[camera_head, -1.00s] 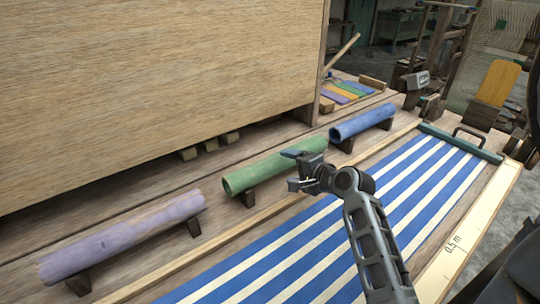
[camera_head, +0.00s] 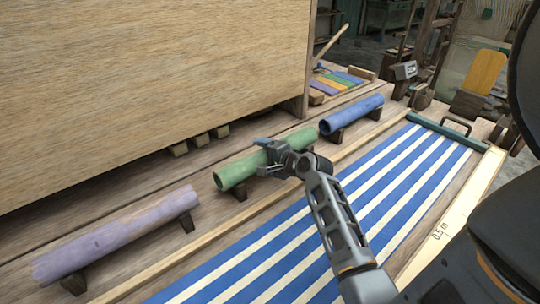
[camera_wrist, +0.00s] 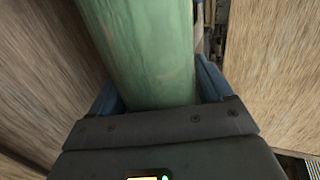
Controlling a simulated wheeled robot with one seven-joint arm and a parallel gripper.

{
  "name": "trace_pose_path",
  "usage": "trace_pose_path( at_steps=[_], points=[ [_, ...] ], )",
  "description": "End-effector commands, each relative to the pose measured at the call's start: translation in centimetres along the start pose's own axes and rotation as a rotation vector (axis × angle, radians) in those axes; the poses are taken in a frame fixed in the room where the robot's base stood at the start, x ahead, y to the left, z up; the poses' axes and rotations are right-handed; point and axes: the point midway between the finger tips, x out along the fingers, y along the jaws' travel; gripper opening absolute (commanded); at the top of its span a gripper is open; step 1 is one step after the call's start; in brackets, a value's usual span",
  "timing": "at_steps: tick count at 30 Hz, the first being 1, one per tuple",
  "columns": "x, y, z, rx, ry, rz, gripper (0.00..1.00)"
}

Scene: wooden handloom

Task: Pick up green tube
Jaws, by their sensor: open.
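The green tube (camera_head: 240,171) lies on small dark wooden supports between a purple tube and a blue tube. My gripper (camera_head: 264,158) is at the tube's middle, its jaws open and on either side of it in the head view. In the wrist view the green tube (camera_wrist: 146,50) runs up from the gripper, between the two blue-grey fingers (camera_wrist: 158,92). My gripper hides part of the tube in the head view. I cannot tell whether the fingers touch it.
The purple tube (camera_head: 115,233) lies to the left and the blue tube (camera_head: 352,115) to the right, both on supports. A large wooden panel (camera_head: 150,70) rises behind. Blue and white striped cloth (camera_head: 330,215) lies in front, beyond a wooden strip.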

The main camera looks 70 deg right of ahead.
Motion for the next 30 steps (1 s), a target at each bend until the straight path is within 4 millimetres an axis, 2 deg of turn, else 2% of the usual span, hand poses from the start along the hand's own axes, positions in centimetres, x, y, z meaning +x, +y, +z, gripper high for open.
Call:
trace_pose_path(
  at_steps=[2, 17, 26, 30],
  points=[
    [0.0, 0.0, 0.0, 0.0, 0.0, 0.0, 0.75],
    [-0.1, 0.0, 0.0, 0.001, 0.0, 0.001, 0.27],
    [-0.1, -0.2, -0.1, 0.0, 0.001, -0.002, 0.26],
    [-0.4, -1.1, 0.0, 0.0, 0.0, -0.004, 0.26]
  ],
)
